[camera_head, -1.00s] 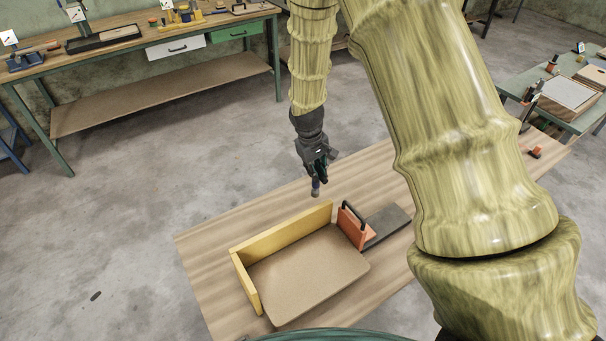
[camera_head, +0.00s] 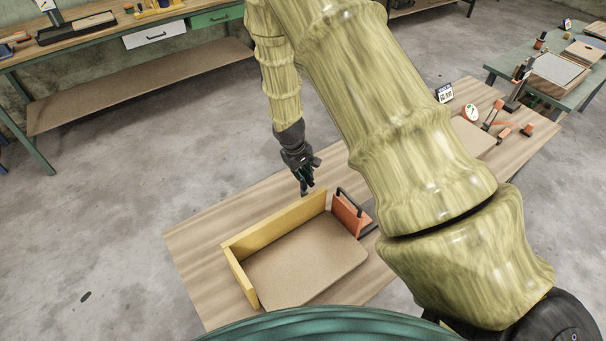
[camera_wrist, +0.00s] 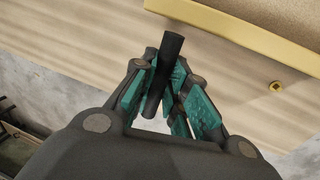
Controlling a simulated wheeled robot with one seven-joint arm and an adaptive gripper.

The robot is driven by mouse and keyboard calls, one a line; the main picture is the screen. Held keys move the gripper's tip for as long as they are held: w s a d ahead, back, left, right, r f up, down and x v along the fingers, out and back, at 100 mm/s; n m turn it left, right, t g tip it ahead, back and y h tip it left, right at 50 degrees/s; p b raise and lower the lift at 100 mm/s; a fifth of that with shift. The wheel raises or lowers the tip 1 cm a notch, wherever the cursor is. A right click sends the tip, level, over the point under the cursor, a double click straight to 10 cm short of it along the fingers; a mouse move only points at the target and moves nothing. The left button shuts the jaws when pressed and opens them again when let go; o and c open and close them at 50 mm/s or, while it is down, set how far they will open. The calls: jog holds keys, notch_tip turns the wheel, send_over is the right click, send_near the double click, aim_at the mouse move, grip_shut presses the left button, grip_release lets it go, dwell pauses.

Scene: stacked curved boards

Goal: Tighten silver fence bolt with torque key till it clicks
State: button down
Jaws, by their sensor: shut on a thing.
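My gripper (camera_head: 306,186) hangs just behind the yellow fence (camera_head: 275,224), on the far side of the wooden table. In the wrist view my gripper (camera_wrist: 167,78) is shut on a dark rod-like tool (camera_wrist: 163,72), which looks like the torque key's handle. The tool's working end cannot be made out. The yellow fence (camera_wrist: 240,36) crosses the upper right there, apart from the tool. A small brass-coloured bolt head (camera_wrist: 276,87) shows to the right, beside the fence. I cannot make out a silver bolt in either view.
A tan curved board (camera_head: 310,265) lies inside the fence's corner. An orange block with a black handle (camera_head: 350,215) stands at its right end. The table's left part (camera_head: 200,245) is clear.

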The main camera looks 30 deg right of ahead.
aim_at(304, 189)
jog(key=shift+s+p, duration=0.1)
jog(key=shift+p, duration=0.2)
jog(key=shift+a+b+x, duration=0.2)
jog(key=shift+b+x, duration=0.3)
jog(key=shift+x, duration=0.4)
jog(key=shift+a+b+x, duration=0.15)
jog(key=shift+b+x, duration=0.3)
jog(key=shift+x, duration=0.4)
jog(key=shift+a+b+x, duration=0.2)
jog(key=shift+b+x, duration=0.3)
jog(key=shift+x, duration=0.4)
jog(key=shift+a+b+x, duration=0.25)
jog(key=shift+b+x, duration=0.25)
jog(key=shift+x, duration=0.7)
jog(key=c, duration=2.1)
grip_release()
jog(key=shift+s, duration=0.15)
grip_shut()
